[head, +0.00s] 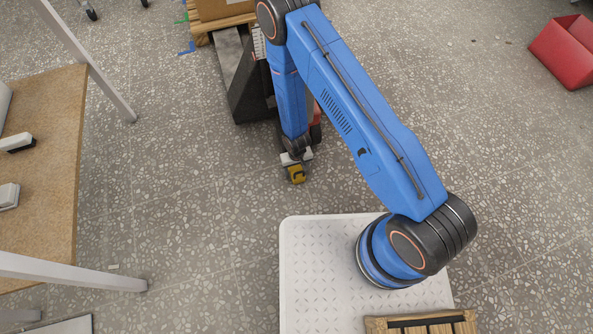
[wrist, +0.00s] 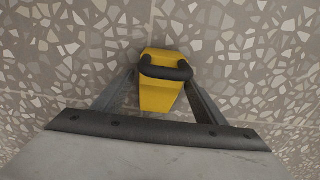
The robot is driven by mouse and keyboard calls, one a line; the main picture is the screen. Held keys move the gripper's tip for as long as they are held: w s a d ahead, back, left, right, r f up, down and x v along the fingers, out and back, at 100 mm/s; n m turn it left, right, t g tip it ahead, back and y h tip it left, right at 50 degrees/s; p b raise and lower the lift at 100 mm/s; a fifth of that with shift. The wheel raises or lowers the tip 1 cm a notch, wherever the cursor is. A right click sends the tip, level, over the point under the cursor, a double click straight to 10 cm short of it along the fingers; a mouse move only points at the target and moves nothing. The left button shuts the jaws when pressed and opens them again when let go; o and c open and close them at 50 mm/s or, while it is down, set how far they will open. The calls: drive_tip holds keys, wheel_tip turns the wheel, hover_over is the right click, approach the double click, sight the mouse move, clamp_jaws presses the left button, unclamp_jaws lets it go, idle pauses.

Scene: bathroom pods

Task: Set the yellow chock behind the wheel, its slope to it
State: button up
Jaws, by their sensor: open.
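The yellow chock (head: 297,175) sits on the speckled floor just below my gripper (head: 294,158) in the head view. In the wrist view the chock (wrist: 160,94) has a black handle (wrist: 166,69) across its top. My gripper (wrist: 160,76) is open, with one finger on each side of the chock. I cannot tell whether the fingers touch it. A dark wheel (head: 316,133) under a red part shows just beyond the gripper, mostly hidden by my blue arm. The chock stands apart from it. Which way its slope faces is unclear.
A dark pallet jack (head: 241,80) reaches back to a wooden pallet (head: 200,32) carrying a cardboard box (head: 222,8). A brown-topped table (head: 50,150) stands at left, its pale legs over the floor. A red bin (head: 565,50) lies far right. Floor left of the chock is clear.

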wheel_tip(320, 180, up, 12)
wheel_tip(320, 180, up, 20)
drive_tip(key=t, duration=0.1)
hover_over(297, 169)
drive_tip(key=w+d, duration=0.4)
drive_tip(key=w, duration=0.1)
drive_tip(key=s+d+r+m+t, duration=0.1)
drive_tip(key=d+r, duration=0.3)
drive_tip(key=r, duration=0.5)
drive_tip(key=s+d+r+m, duration=0.1)
drive_tip(key=d+r, duration=0.4)
drive_tip(key=r, duration=0.4)
drive_tip(key=s+d+r+t, duration=0.1)
drive_tip(key=s+d+r, duration=0.35)
drive_tip(key=r, duration=0.25)
drive_tip(key=s+d+r+t, duration=0.1)
drive_tip(key=s+d+r, duration=0.35)
drive_tip(key=r, duration=0.25)
drive_tip(key=s+d+r, duration=0.2)
drive_tip(key=s+r, duration=0.1)
drive_tip(key=s, duration=0.4)
drive_tip(key=s+d+r+m, duration=0.1)
drive_tip(key=s+r, duration=0.3)
drive_tip(key=s, duration=0.4)
drive_tip(key=shift+d+t, duration=0.4)
drive_tip(key=shift+d, duration=0.5)
